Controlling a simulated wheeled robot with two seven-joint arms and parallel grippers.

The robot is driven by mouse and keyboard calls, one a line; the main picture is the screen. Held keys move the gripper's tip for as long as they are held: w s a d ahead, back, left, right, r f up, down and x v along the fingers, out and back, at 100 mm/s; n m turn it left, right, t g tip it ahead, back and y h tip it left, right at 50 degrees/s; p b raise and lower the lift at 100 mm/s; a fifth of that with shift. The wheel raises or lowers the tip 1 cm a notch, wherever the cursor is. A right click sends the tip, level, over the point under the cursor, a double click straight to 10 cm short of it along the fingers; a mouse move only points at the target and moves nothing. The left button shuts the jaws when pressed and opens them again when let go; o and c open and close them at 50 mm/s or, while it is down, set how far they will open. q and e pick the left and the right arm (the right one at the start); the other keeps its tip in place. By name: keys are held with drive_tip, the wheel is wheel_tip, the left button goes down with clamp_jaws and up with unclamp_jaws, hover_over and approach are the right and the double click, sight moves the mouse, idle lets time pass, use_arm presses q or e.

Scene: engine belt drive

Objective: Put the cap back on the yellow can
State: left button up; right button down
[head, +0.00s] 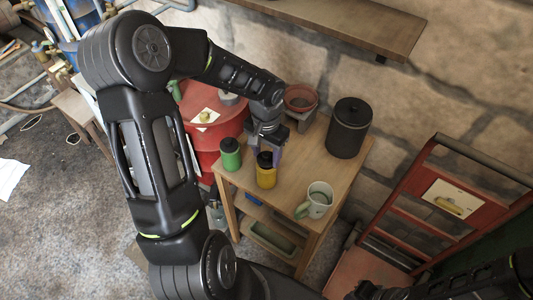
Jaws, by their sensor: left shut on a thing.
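The yellow can (266,179) stands upright near the front left of the small wooden table (285,200). A black cap (264,159) shows at its top; I cannot tell whether it is seated or just above the can. My left gripper (267,148) points down from behind, right at the cap, and is shut on it as far as I can see. The fingertips are small and partly hidden. Dark parts of my right arm show at the bottom right, where its gripper cannot be made out clearly.
A green can (230,157) with a black lid stands left of the yellow one. A red drum (207,147) is behind left. A red rack (430,215) is at right.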

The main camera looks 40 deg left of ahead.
sight(266, 154)
use_arm(q)
drive_tip(key=shift+f+b, duration=0.75)
idle(0.7)
drive_tip(key=o, duration=1.4)
drive_tip(key=shift+r, duration=0.3)
wheel_tip(266, 154, up, 7)
drive_tip(key=shift+r+b, duration=0.15)
drive_tip(key=shift+b, duration=0.25)
